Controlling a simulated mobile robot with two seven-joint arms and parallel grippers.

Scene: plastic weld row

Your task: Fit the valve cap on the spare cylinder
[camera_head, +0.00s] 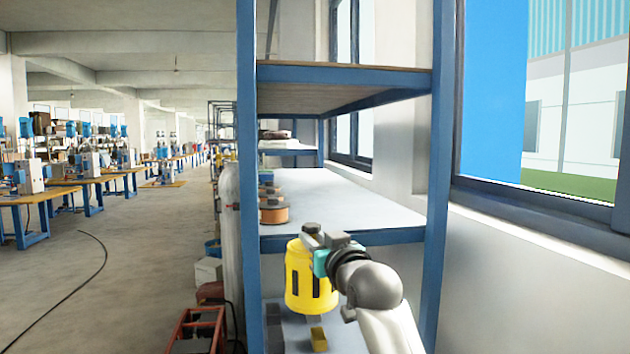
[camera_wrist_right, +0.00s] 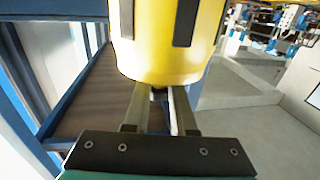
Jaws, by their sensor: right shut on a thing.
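The yellow valve cap (camera_head: 310,278), with dark slots in its side, hangs upright in front of the shelf, above the lower board. My right gripper (camera_head: 312,236) is shut on it at its top; its fingers also show running to the cap in the right wrist view (camera_wrist_right: 160,100). The cap (camera_wrist_right: 160,60) fills the upper middle of that view. A tall pale grey cylinder (camera_head: 229,240), likely the spare cylinder, stands upright left of the shelf, apart from the cap. The shelf post partly hides it and its top is not clear. My left gripper is not in view.
The blue-framed shelf (camera_head: 246,150) stands close, with its post between cap and cylinder. Copper-coloured spools (camera_head: 273,212) sit on its middle board. A small yellow block (camera_head: 318,339) lies on the lower board. A red frame (camera_head: 197,330) stands on the floor. The aisle at left is largely clear.

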